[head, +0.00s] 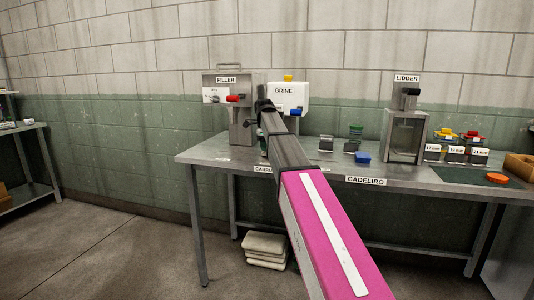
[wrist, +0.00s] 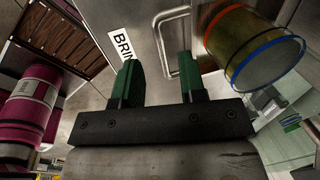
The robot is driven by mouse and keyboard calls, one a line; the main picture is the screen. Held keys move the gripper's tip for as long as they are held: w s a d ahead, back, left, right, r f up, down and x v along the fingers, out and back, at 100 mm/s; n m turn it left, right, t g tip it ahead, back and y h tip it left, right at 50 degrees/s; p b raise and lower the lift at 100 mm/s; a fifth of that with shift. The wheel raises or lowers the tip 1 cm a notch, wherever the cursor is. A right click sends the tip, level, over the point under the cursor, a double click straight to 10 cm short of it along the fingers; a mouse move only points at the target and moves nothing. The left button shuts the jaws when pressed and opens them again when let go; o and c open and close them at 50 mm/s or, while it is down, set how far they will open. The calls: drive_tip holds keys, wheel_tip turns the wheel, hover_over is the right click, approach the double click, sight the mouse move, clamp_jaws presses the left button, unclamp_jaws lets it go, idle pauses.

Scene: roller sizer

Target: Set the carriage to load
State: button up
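The carriage itself cannot be made out. A bench-edge label starting "CARRI" (head: 263,169) shows left of my arm, which cuts off the rest. My gripper (wrist: 159,78) shows two green fingers standing apart with nothing between them. In the head view, the arm reaches over the bench, and its dark end is in front of the gap between the filler (head: 240,118) and the white brine unit (head: 289,97). In the wrist view, a label reading "BRIN" (wrist: 122,46) and a metal handle (wrist: 182,47) lie beyond the fingers. Contact cannot be told.
The steel bench (head: 210,150) also bears the lidder (head: 404,130), a blue block (head: 362,157), a green-topped jar (head: 355,132) and labelled bins (head: 455,152). An orange disc (head: 497,178) lies at right. A yellow cylinder (wrist: 240,45) is close at the wrist view's upper right.

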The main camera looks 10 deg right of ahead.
drive_tip(key=shift+w+d+f, duration=0.1)
drive_tip(key=shift+w+f, duration=0.1)
drive_tip(key=shift+f, duration=0.75)
drive_tip(key=shift+w+f, duration=0.15)
drive_tip(key=shift+f, duration=0.8)
drive_tip(key=shift+c, duration=0.3)
clamp_jaws()
drive_tip(key=s+d, duration=0.3)
drive_tip(key=d, duration=0.4)
drive_tip(key=s+d, duration=0.3)
drive_tip(key=d, duration=0.5)
drive_tip(key=s+d, duration=0.4)
drive_tip(key=d, duration=0.3)
drive_tip(key=shift+d, duration=0.15)
drive_tip(key=shift+o, duration=0.3)
unclamp_jaws()
drive_tip(key=shift+d, duration=0.15)
